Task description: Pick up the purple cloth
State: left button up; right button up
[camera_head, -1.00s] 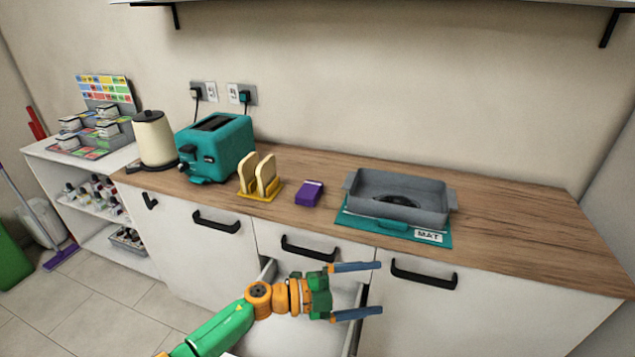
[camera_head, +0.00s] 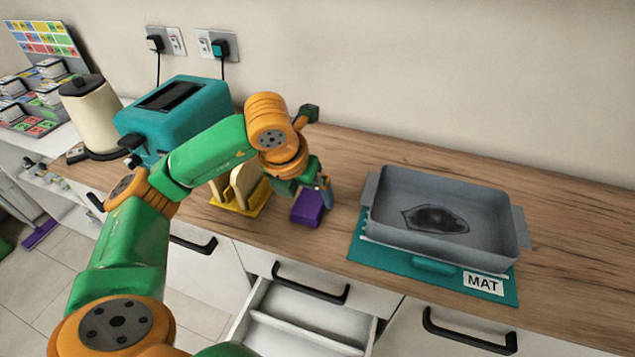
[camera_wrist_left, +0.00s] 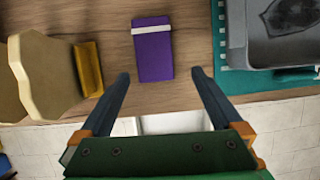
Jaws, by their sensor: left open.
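The purple cloth (camera_head: 308,207) is a small folded block on the wooden counter, between the bread rack and the grey pan. In the left wrist view the purple cloth (camera_wrist_left: 152,52) has a white band across it and lies ahead of the fingertips, roughly centred between them. My left gripper (camera_head: 325,190) is above the cloth in the head view and partly hides it. In the left wrist view the left gripper (camera_wrist_left: 160,76) is open, with nothing between its fingers. My right gripper is not in view.
A grey pan (camera_head: 500,215) stands on a teal mat (camera_head: 362,250) to the right. A yellow rack (camera_head: 238,208) with bread slices (camera_head: 248,180) is close on the left, beside a teal toaster (camera_head: 205,95). An open drawer (camera_head: 300,325) sits below the counter.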

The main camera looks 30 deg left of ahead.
aim_at(310, 200)
pick_arm(q)
jog(key=shift+w+a+f+y, duration=0.2)
jog(key=shift+w+a+y, duration=0.1)
jog(key=shift+w+a, duration=0.55)
jog(key=x, duration=0.1)
jog(key=p+x, duration=0.1)
jog(key=x, duration=0.1)
jog(key=d+x, duration=0.1)
jog(key=x, duration=0.1)
jog(key=shift+s+p, duration=0.1)
jog(key=shift+p, duration=0.25)
jog(key=shift+w+a+f, duration=0.2)
jog(key=shift+f, duration=0.15)
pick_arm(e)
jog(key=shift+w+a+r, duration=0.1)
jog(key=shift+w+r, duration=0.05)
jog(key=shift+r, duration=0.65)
pick_arm(q)
jog(key=shift+s, duration=0.1)
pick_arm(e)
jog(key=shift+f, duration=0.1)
pick_arm(q)
jog(key=shift+f+b, duration=0.2)
jog(key=shift+b, duration=0.3)
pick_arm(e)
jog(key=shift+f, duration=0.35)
pick_arm(q)
jog(key=shift+c, duration=0.2)
